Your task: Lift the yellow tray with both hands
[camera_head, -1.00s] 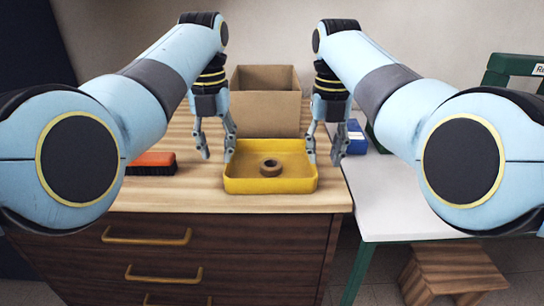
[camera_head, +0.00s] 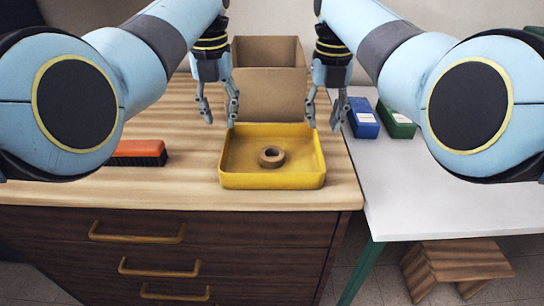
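The yellow tray (camera_head: 232,180) is a shallow square tray lying flat on the wooden top, near its front right corner. A brown ring-shaped roll (camera_head: 271,157) lies inside it. My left gripper (camera_head: 219,120) is open, fingers pointing down, at the tray's back left corner. My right gripper (camera_head: 324,124) is open, fingers down, at its back right corner. In each, the inner finger appears in line with the tray's corner and the outer finger is outside it. Neither visibly grips the tray; contact cannot be told.
A cardboard box (camera_head: 268,85) stands behind the tray. An orange brush (camera_head: 137,152) lies to the left on the wooden top (camera_head: 190,185). A blue box (camera_head: 364,118) and a green box (camera_head: 397,122) are on the white table (camera_head: 400,190) at right. A wooden stool (camera_head: 458,265) stands below.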

